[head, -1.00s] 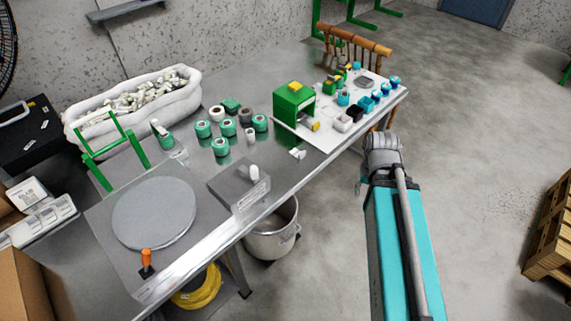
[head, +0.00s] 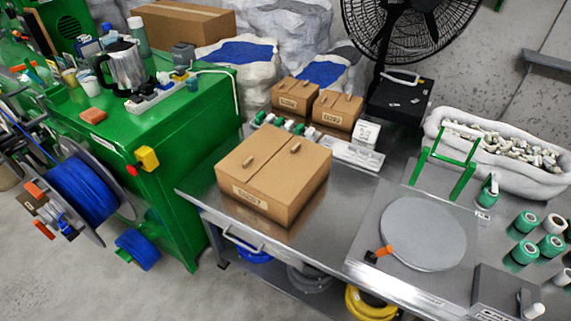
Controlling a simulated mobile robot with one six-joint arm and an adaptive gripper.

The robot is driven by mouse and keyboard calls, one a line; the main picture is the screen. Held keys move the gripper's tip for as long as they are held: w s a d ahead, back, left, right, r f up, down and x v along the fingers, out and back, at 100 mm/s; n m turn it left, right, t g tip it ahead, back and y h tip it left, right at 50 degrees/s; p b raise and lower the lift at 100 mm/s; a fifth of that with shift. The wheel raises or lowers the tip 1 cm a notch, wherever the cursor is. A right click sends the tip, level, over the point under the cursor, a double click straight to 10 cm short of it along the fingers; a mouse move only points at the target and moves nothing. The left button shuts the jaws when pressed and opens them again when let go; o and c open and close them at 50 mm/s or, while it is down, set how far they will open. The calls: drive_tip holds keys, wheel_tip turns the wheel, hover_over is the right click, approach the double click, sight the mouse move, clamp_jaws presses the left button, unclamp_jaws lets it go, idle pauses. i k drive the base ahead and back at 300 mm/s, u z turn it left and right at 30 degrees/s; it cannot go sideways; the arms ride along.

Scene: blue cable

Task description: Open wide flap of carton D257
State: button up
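The carton D257 (head: 262,216) is a brown cardboard box in the middle of the head view, on the left end of the metal table. Its label on the front face appears to read D257. Its top looks closed, with a seam between flaps and two small brown tabs standing on it. My gripper and arm are not in this view.
Two smaller cartons (head: 295,97) (head: 338,112) stand behind it, near green and white spools. A green cabinet (head: 165,130) with a kettle is at left. A round grey plate (head: 423,233) lies to the right. Bare table surrounds the carton's front and right.

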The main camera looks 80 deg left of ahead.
sight(283, 178)
drive_tip(key=u, duration=2.85)
drive_tip(key=k, duration=0.65)
drive_tip(key=z, duration=0.35)
drive_tip(key=i, duration=0.5)
drive_tip(key=z, duration=0.2)
